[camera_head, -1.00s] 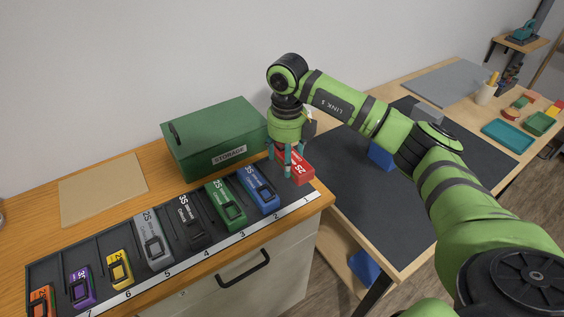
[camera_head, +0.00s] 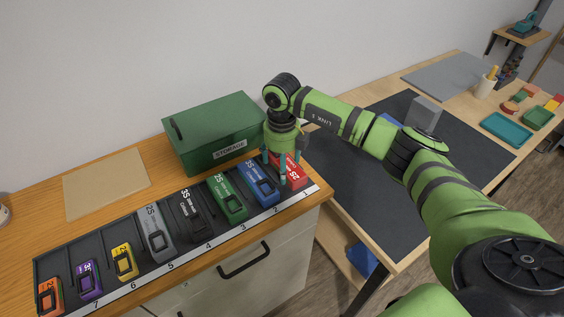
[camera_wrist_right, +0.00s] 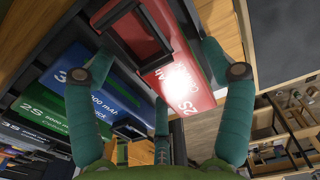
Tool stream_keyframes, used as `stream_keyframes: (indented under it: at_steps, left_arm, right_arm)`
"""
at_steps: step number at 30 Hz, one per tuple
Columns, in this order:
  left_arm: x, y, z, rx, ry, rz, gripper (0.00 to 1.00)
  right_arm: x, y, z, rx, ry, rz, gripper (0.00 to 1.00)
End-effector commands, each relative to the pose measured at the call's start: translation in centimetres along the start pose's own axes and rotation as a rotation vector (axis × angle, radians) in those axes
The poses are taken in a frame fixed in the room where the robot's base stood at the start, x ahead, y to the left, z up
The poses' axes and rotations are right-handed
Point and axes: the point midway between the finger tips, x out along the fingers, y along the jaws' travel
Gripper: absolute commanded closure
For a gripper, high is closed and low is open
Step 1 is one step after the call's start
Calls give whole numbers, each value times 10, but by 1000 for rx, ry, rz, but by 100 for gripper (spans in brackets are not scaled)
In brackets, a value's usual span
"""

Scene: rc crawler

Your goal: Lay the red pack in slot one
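The red pack (camera_head: 295,173) lies in slot one at the right end of the dark rack (camera_head: 315,187), beside the blue pack (camera_head: 259,184) in slot two. My right gripper (camera_head: 283,170) is just above the red pack, its fingers spread. In the right wrist view, the red pack (camera_wrist_right: 185,85) with its black handle shows between the open fingers of my right gripper (camera_wrist_right: 160,75). The left fingertip is over the blue pack (camera_wrist_right: 88,95); the right one is close to the red pack's edge. I cannot tell whether it touches. My left gripper is out of view.
Green (camera_head: 228,198), black (camera_head: 193,212), grey (camera_head: 157,232), yellow (camera_head: 123,261), purple (camera_head: 89,279) and orange (camera_head: 50,297) packs fill slots further left. A green storage box (camera_head: 210,135) stands behind the rack. A dark-matted table (camera_head: 375,215) is to the right.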

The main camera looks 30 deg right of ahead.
Motion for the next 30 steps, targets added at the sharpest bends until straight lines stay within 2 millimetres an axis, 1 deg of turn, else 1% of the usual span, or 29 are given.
stream_keyframes:
  at_steps: [9, 12, 14, 17, 24, 27, 30]
  left_arm:
    - [-1, 0, 0, 0, -1, 0, 49]
    - [-5, 0, 0, 0, -2, 0, 49]
    - [1, 0, 1, 0, -2, 0, 49]
    - [8, 0, 2, 0, -2, 0, 49]
    - [26, 0, 4, 0, -3, 0, 49]
    - [30, 0, 4, 0, -3, 0, 49]
    - [33, 0, 4, 0, -3, 0, 49]
  right_arm:
    - [-1, 0, 0, 1, 0, 0, 12]
    - [-6, 0, 0, 1, 0, 0, 12]
    - [-10, 0, 1, 0, -4, 0, 12]
    - [-26, -1, 1, -1, -6, -1, 12]
    - [-79, 0, 1, -1, -6, 0, 12]
    - [-98, 0, 1, 0, -5, 0, 12]
    - [-112, 0, 1, 1, -3, 0, 12]
